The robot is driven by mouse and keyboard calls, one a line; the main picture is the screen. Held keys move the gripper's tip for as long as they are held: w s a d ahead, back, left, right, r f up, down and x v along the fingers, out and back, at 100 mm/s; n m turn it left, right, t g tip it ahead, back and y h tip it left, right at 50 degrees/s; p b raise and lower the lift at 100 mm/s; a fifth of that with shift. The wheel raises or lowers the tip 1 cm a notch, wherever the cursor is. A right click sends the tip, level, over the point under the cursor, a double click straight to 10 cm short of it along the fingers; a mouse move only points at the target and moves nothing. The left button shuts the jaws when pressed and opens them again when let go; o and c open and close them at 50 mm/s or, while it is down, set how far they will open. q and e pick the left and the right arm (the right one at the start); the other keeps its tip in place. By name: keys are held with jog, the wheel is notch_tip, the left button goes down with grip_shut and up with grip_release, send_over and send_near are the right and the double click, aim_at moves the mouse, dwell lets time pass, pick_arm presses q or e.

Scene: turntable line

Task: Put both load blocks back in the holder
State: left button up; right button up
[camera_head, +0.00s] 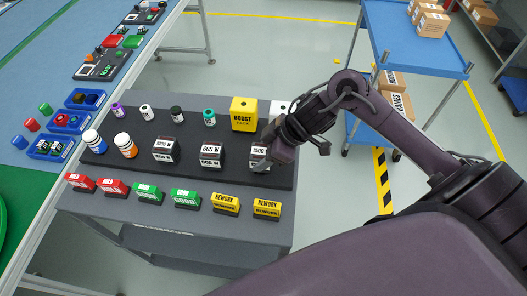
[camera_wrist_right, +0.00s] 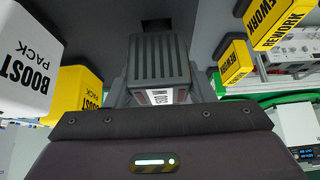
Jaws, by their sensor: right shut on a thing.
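Load blocks with dark tops and white labels stand in a row on a dark board on the grey cart: one marked 1000 W (camera_head: 163,150), one marked 600 W (camera_head: 211,155), and one marked 1500 W (camera_head: 259,155) at the right end. My right gripper (camera_head: 268,160) is at the 1500 W block. In the right wrist view the ribbed grey block (camera_wrist_right: 160,62) sits between the fingers, its label upside down. I cannot tell whether it touches the board (camera_head: 190,174). Which part is the holder is not clear. My left gripper is not in view.
A yellow BOOST block (camera_head: 243,114) and a white one (camera_head: 280,108) stand behind the gripper. Small bottles line the back, and red, green and yellow tags (camera_head: 226,203) the front edge. A blue shelf cart (camera_head: 415,45) stands at the back right.

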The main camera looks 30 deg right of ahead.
jog(key=shift+f+b, duration=0.35)
jog(key=shift+f, duration=0.35)
jog(key=o, duration=1.4)
jog(key=shift+f, duration=0.1)
jog(key=shift+v, duration=3.95)
